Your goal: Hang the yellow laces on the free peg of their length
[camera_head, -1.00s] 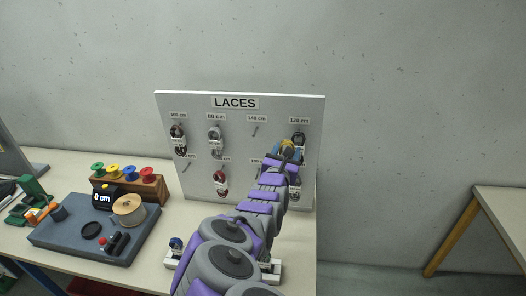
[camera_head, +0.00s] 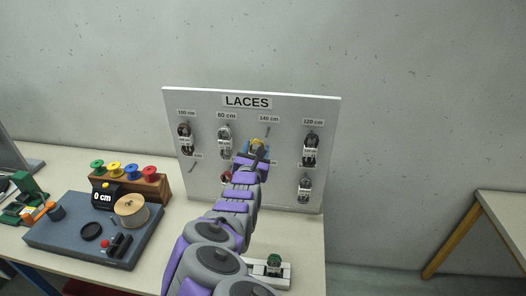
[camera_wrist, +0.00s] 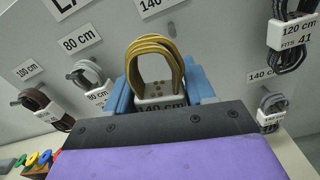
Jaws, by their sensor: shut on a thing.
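The yellow laces (camera_wrist: 155,58) are a looped bundle in a white band that reads 140 cm. My gripper (camera_wrist: 163,92) is shut on this band, with a blue finger on each side, and the loop stands up above it. In the head view my gripper (camera_head: 258,148) is in front of the lace board (camera_head: 210,110), below the upper 140 cm label (camera_head: 269,118). That label (camera_wrist: 152,6) is above the loop in the wrist view.
Dark laces (camera_head: 310,150) hang under 120 cm at the right. Grey laces (camera_head: 224,142) hang under 80 cm and brown laces (camera_head: 185,138) under 100 cm. A lower 140 cm label (camera_wrist: 262,76) has dark laces (camera_wrist: 272,106) below it. A lower-left peg (camera_head: 193,168) is bare.

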